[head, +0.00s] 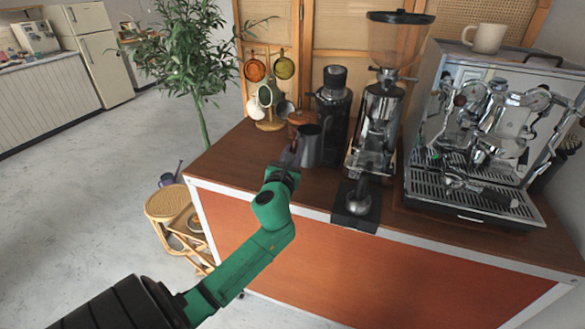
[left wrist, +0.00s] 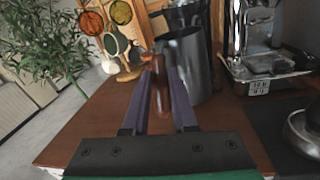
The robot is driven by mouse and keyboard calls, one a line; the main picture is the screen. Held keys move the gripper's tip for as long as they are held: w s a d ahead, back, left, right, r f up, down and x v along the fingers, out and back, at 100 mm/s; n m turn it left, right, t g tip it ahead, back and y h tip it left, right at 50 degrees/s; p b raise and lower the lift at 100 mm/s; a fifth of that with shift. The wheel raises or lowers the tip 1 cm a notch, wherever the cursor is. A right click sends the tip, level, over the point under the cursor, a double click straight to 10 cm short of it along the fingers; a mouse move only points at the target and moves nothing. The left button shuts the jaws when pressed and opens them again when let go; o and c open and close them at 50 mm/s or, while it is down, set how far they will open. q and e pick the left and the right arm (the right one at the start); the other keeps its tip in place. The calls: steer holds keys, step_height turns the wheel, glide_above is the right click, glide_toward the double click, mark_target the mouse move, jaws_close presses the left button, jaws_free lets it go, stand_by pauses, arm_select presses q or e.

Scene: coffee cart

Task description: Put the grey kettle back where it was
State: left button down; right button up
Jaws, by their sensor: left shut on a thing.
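The grey kettle (head: 309,149) is at the left part of the brown counter (head: 232,150), in front of the black grinder. In the left wrist view the kettle (left wrist: 190,68) looks upright, with its brown handle (left wrist: 160,90) toward me. My left gripper (head: 289,160) is shut on that handle; its two purple fingers (left wrist: 160,98) lie on either side of it. I cannot tell whether the kettle's base touches the counter. My right gripper is not in view.
A stand with hanging cups (head: 268,90) is behind and left of the kettle. A black grinder (head: 333,112), a silver grinder (head: 380,112) and an espresso machine (head: 480,130) stand to the right. A black mat (head: 342,217) is at the front. The counter's left end is clear.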

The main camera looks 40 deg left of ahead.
arm_select(q)
steer(key=f, duration=0.1)
steer(key=f+b, duration=0.1)
steer(key=f, duration=0.1)
steer(key=shift+s+a+f, duration=0.1)
steer(key=shift+a+f, duration=0.1)
steer(key=shift+f, duration=0.05)
steer(key=shift+d, duration=0.1)
steer(key=shift+f+b, duration=0.4)
steer(key=shift+f, duration=0.2)
steer(key=c, duration=0.7)
jaws_free()
steer(key=shift+r, duration=0.1)
